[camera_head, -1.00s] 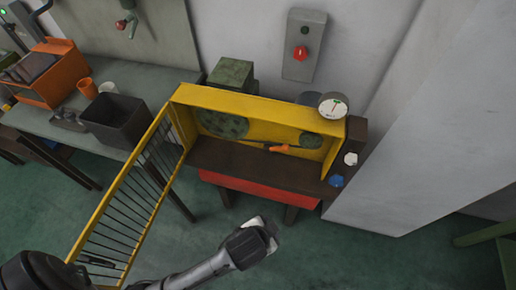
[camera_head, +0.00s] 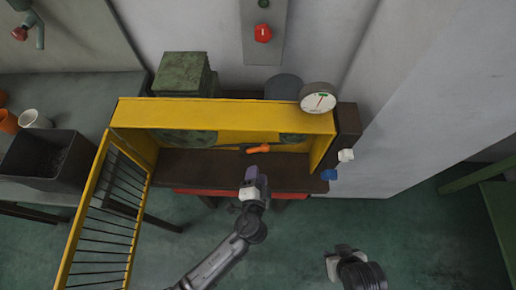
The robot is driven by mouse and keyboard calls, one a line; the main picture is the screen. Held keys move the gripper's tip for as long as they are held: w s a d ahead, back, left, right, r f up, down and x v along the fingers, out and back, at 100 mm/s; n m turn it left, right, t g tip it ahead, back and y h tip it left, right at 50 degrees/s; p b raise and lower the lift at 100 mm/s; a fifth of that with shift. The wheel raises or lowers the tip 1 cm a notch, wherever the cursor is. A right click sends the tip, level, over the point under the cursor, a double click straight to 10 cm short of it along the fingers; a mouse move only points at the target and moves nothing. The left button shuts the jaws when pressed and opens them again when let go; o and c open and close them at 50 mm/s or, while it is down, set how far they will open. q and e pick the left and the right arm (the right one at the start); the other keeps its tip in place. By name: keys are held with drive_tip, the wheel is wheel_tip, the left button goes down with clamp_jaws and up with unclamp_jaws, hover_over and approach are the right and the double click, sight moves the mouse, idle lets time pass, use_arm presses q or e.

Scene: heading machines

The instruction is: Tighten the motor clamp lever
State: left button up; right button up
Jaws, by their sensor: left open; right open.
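The lever (camera_head: 258,149) with an orange grip and a dark rod lies inside the yellow machine housing (camera_head: 222,113), above a brown ledge. I take it as the motor clamp lever; its pivot end is hard to make out. My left gripper (camera_head: 257,172) is open and empty, in front of the ledge just below the orange grip in the picture, apart from it as far as I can tell. My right gripper (camera_head: 334,258) is open and empty at the lower right, over the floor and away from the machine. Green wheels inside the housing are partly hidden by its top.
The yellow barred guard (camera_head: 107,215) stands swung open at the left. A dial gauge (camera_head: 319,98) sits on the housing's right end, with white and blue knobs (camera_head: 329,174) beside it. A red wall switch (camera_head: 263,33) is above. A dark bin (camera_head: 42,158) stands on the left bench.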

sight(254, 150)
use_arm(q)
drive_tip(key=w, duration=0.3)
drive_tip(key=w+f, duration=0.1)
drive_tip(key=w, duration=0.2)
drive_tip(key=w+f+b, duration=0.1)
drive_tip(key=w, duration=0.3)
drive_tip(key=shift+d+f, duration=0.1)
drive_tip(key=shift+d, duration=0.2)
clamp_jaws()
